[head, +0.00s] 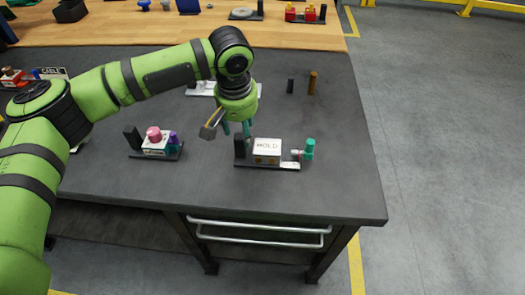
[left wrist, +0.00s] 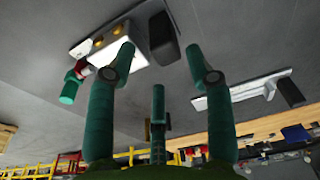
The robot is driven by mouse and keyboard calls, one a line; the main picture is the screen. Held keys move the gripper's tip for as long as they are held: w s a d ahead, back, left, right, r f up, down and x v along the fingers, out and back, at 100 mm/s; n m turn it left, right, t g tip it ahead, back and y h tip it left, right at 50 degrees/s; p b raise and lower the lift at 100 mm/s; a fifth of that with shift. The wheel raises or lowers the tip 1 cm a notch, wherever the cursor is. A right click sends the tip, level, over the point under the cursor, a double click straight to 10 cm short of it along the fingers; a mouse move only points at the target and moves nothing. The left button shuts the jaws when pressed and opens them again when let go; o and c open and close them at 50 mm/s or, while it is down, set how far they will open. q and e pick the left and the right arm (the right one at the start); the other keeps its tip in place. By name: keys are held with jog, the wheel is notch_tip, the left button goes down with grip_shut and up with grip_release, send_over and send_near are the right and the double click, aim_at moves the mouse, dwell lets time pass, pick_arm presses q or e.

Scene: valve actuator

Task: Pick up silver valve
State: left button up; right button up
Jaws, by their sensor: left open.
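No part is clearly marked as the silver valve. A white box (head: 267,146) lettered "HOLD" sits on a dark base on the grey bench, with a black upright block (head: 240,146) at its left and a teal-capped fitting (head: 309,149) at its right. My left gripper (head: 236,130) is open, its teal fingers pointing down just above and behind the black block. In the left wrist view the black block (left wrist: 163,38) shows beyond the spread, empty fingers (left wrist: 159,60), and the white box (left wrist: 128,48) is partly behind one finger. My right gripper is out of view.
A pink-knobbed unit (head: 154,142) stands to the left. A pale fixture (head: 201,89) lies behind my gripper, partly hidden. A dark peg (head: 290,85) and a brown peg (head: 313,83) stand at the back right. The bench's right side is clear.

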aim_at(243, 145)
pick_arm(q)
jog(key=f, duration=0.5)
jog(key=w+f, duration=0.1)
jog(key=f, duration=0.1)
jog(key=shift+w+f, duration=0.1)
jog(key=shift+f, duration=0.05)
grip_shut()
